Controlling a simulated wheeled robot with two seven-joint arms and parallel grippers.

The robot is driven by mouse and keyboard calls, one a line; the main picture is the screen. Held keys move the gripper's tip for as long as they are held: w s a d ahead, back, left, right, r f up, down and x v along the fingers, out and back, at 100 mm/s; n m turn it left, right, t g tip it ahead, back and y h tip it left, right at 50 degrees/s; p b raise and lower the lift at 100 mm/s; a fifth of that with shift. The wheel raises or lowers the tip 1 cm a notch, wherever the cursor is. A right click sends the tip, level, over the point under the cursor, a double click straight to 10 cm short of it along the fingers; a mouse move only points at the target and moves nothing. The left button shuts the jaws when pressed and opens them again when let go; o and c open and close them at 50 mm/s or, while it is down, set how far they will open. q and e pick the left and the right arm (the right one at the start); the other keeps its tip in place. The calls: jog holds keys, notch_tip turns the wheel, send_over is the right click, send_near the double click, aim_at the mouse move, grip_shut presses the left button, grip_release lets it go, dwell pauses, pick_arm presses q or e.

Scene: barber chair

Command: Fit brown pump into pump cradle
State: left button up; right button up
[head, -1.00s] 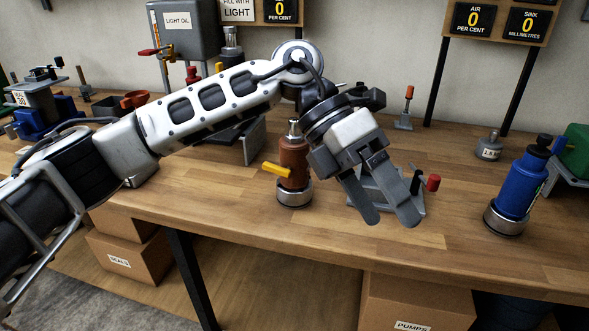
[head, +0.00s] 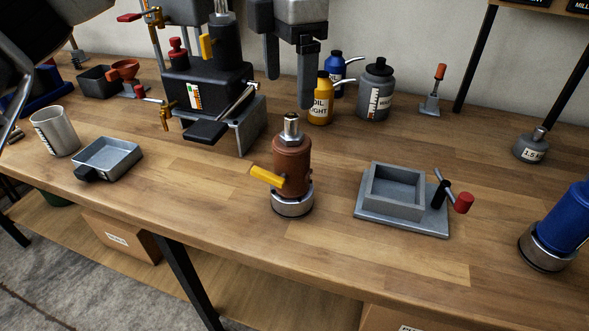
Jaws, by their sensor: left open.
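The brown pump (head: 292,155) stands upright on the bench, with a yellow lever on its left side, a metal fitting on top and a silver ring at its base. The pump cradle (head: 398,228), a grey plate with a square walled recess and a red-knobbed handle, sits to its right, apart from it. The recess is empty. My left gripper (head: 288,90) hangs at the top of the head view, fingers apart and pointing down. It holds nothing and appears above and behind the pump. My right gripper is out of view.
A blue pump (head: 562,222) stands at the right edge. Behind are a yellow oil bottle (head: 320,103), a grey can (head: 375,95) and a black machine (head: 205,90). A metal tray (head: 108,157) and a mug (head: 54,131) are at left. Bench around the brown pump is clear.

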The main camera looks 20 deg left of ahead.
aim_at(288, 117)
pick_arm(q)
notch_tip(288, 117, down, 6)
jog(key=shift+s+f, duration=0.1)
jog(key=shift+f, duration=0.1)
jog(key=shift+w+d+f+p, duration=0.15)
jog(key=shift+f+p, duration=0.3)
jog(key=shift+f, duration=0.9)
jog(key=shift+w+d+f+p, duration=0.1)
jog(key=shift+f+p, duration=0.35)
jog(key=shift+f, duration=0.85)
grip_shut()
jog(key=shift+w+r, duration=0.1)
jog(key=shift+r, duration=0.05)
